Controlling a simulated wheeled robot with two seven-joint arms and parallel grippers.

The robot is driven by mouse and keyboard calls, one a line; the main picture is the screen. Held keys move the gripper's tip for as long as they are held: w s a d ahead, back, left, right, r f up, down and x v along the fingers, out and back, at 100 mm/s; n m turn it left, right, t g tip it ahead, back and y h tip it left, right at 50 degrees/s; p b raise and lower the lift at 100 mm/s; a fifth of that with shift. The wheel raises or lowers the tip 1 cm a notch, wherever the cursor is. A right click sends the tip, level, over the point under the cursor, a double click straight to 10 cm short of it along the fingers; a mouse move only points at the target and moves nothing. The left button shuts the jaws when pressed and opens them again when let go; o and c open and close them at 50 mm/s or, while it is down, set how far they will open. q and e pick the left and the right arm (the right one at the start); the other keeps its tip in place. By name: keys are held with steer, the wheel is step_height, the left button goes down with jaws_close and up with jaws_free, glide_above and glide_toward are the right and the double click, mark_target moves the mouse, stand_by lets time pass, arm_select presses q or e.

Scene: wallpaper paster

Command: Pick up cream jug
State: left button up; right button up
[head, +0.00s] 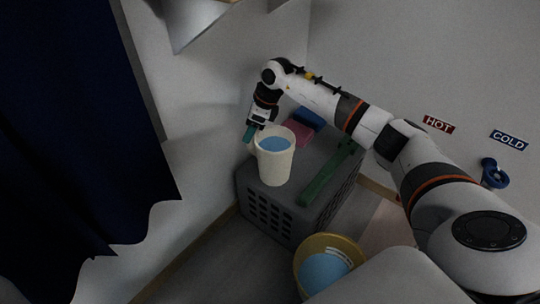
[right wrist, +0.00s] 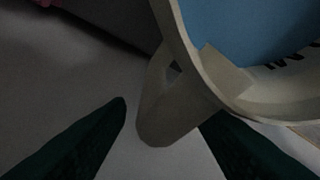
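The cream jug (head: 274,163) stands upright on a grey crate and holds something blue that looks like liquid. In the right wrist view its rim and handle (right wrist: 172,108) fill the upper right. My right gripper (head: 249,134) is at the jug's upper left side, by the handle. In the right wrist view its two green fingers are apart, with the handle (right wrist: 160,125) showing between and just beyond them. The right finger is partly hidden behind the jug's handle and rim. I cannot tell whether a finger touches the jug. My left gripper is not in view.
The grey crate (head: 264,214) stands by the wall. On it lie a green bar (head: 322,180), a pink block (head: 297,132) and a blue block (head: 309,118). A yellow bucket (head: 330,241) with blue contents stands in front. A dark curtain (head: 70,130) hangs at left.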

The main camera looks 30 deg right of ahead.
jaws_close()
steer(key=shift+r+p, duration=0.3)
steer(key=shift+p, duration=0.05)
